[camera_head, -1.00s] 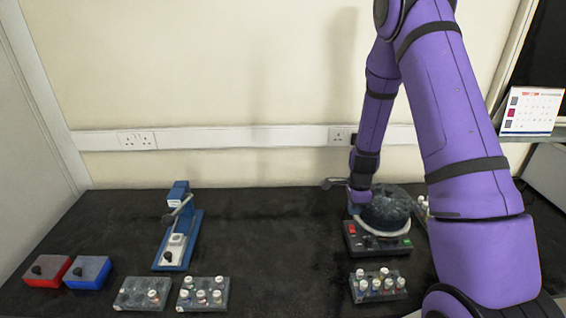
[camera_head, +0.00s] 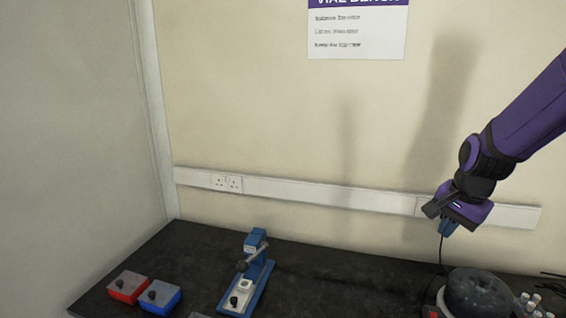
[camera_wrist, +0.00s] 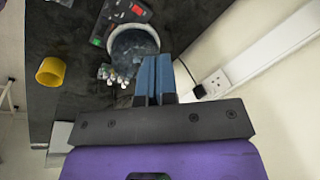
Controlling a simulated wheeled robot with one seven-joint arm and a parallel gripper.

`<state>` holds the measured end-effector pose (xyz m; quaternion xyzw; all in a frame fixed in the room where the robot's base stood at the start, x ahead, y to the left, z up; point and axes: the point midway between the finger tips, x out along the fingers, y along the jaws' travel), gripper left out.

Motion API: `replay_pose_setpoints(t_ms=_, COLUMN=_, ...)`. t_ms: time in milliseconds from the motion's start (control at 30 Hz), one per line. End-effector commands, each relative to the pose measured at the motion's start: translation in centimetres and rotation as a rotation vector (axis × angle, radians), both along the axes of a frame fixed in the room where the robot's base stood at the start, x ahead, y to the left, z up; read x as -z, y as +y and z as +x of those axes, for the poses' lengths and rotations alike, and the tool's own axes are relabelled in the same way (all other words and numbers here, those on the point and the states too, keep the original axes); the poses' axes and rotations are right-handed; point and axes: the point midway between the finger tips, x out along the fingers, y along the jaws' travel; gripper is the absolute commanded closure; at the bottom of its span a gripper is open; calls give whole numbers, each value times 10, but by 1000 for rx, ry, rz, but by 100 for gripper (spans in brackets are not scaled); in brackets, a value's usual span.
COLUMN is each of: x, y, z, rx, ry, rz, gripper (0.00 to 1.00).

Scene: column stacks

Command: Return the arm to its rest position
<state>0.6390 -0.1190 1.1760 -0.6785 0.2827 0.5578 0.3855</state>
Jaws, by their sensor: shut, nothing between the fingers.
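My purple arm comes in from the right in the head view. My gripper (camera_head: 447,227) is raised above the bench, in front of the wall trunking and above the round dark machine (camera_head: 476,293). In the wrist view my gripper's blue fingers (camera_wrist: 155,76) are together with nothing between them. The round machine (camera_wrist: 134,52) lies beyond the fingertips there, with clear space between.
A blue press (camera_head: 247,275) stands on the dark bench (camera_head: 330,285). Red (camera_head: 128,287) and blue (camera_head: 160,297) boxes sit at its left. White-capped vials (camera_head: 530,305) stand right of the machine. A yellow cup (camera_wrist: 51,71) shows in the wrist view.

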Motion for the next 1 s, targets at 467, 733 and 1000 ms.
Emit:
replay_pose_setpoints(t_ms=467, x=-99, y=35, z=-98, rx=-487, ry=-145, rz=-149, gripper=100)
replay_pose_setpoints(t_ms=733, x=-130, y=47, z=-162, rx=-742, ry=-212, rz=-269, gripper=100)
replay_pose_setpoints(t_ms=1000, x=-140, y=50, z=-203, rx=-902, ry=-243, rz=-358, gripper=100)
